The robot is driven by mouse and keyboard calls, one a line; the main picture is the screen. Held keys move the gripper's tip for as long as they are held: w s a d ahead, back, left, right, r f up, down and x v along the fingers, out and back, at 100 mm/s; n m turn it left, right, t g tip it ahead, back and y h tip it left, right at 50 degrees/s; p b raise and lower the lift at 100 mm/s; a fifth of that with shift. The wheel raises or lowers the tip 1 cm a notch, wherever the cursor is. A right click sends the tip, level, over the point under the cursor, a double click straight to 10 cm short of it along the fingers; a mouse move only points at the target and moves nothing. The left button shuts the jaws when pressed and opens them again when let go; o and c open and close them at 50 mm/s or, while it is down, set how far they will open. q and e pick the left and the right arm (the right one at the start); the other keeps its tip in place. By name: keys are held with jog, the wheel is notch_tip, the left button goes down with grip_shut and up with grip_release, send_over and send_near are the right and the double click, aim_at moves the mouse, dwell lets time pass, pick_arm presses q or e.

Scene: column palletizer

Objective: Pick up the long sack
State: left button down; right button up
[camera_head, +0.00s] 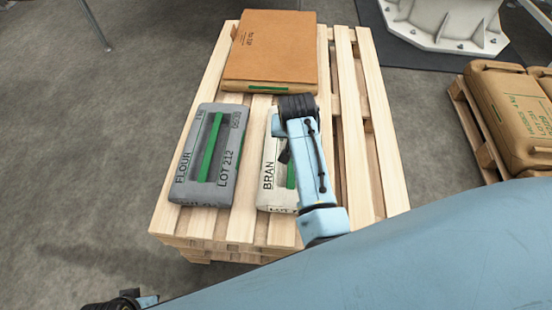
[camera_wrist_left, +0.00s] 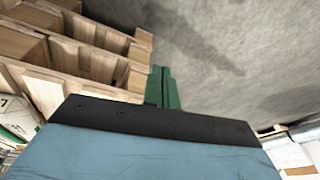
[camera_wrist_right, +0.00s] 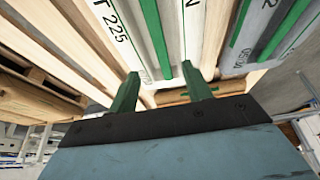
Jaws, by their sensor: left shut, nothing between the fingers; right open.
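A grey sack (camera_head: 207,160) marked FLOUR LOT 212, with a green strip along its top, lies on the wooden pallet (camera_head: 235,228). Beside it lies a pale sack (camera_head: 269,166) marked BRAN, partly hidden under my right arm. I cannot tell from the labels which is the long sack. My right gripper (camera_wrist_right: 160,87) is open, its green fingers apart and in front of the pale sack (camera_wrist_right: 125,38) in the right wrist view. My left gripper (camera_wrist_left: 162,88) is shut and empty beside the pallet, low at the left in the head view.
Bare slats run along the pallet's right side (camera_head: 372,140). Brown sacks (camera_head: 512,115) lie on another pallet at right. A pale machine base (camera_head: 445,20) stands behind. Grey floor at left is mostly clear.

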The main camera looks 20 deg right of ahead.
pick_arm(q)
jog(key=d+r+t+b, duration=0.1)
jog(key=d+r+b, duration=0.25)
jog(key=r, duration=0.75)
pick_arm(e)
jog(key=x, duration=0.8)
jog(key=shift+s+f, duration=0.1)
notch_tip(320, 180, down, 2)
jog(key=shift+d+f+b, duration=0.15)
jog(key=shift+b, duration=1.05)
jog(key=b+x, duration=0.1)
jog(key=x, duration=0.1)
jog(key=shift+w+f+b, duration=0.2)
jog(key=shift+f+b, duration=0.05)
jog(key=shift+b, duration=0.15)
jog(key=shift+d+f, duration=0.1)
pick_arm(q)
jog(key=w+d+r+t+h, duration=0.4)
jog(key=w+d+r+t, duration=0.1)
jog(key=w+r+t, duration=0.4)
jog(key=w+t, duration=0.1)
jog(key=w, duration=0.1)
jog(key=shift+w+d+r+m, duration=0.2)
jog(key=shift+w+d+m, duration=0.1)
jog(key=shift+w+d, duration=0.1)
pick_arm(e)
grip_shut()
pick_arm(q)
jog(key=shift+a, duration=0.1)
